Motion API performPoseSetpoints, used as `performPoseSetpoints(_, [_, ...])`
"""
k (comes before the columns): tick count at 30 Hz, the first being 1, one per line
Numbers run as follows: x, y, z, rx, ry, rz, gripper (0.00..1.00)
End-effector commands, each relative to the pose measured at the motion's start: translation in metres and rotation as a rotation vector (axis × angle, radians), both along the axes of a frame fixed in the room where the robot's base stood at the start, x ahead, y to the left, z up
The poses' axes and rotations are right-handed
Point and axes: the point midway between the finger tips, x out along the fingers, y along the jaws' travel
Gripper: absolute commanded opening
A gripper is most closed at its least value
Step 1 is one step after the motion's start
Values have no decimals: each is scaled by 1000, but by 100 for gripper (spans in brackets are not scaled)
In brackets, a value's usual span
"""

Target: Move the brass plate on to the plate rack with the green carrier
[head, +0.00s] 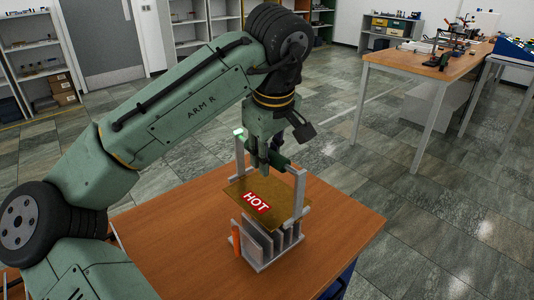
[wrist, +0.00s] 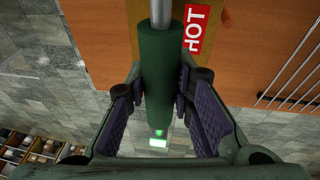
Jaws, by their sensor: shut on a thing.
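The brass plate (head: 238,188) carries a red HOT label, which also shows in the wrist view (wrist: 197,30). It lies roughly level between the grey uprights of the green carrier (head: 299,190). My gripper (head: 265,163) is shut on the carrier's green handle bar, which runs between my purple finger pads in the wrist view (wrist: 157,75). The plate rack (head: 258,241), with grey upright fins, stands on the wooden table below the plate. In the head view the plate overlaps the rack's top; I cannot tell whether they touch.
An orange post (head: 236,239) stands at the rack's left side. The wooden table (head: 175,235) is clear around the rack. Thin pale bars (wrist: 290,70) cross the right of the wrist view. A second workbench (head: 415,65) stands far off at the back right.

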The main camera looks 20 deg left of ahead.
Motion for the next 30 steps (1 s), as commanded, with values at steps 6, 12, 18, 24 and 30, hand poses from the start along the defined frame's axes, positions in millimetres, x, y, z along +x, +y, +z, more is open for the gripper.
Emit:
performPoseSetpoints(6, [0,0,-18,-1,-4,0,0])
performPoseSetpoints(12, [0,0,-32,-1,-3,-1,0])
performPoseSetpoints(18, [0,0,-46,-1,-4,-1,0])
performPoseSetpoints(24, [0,0,-56,-1,-4,-1,0])
performPoseSetpoints(30, [0,0,-60,0,-4,-1,0])
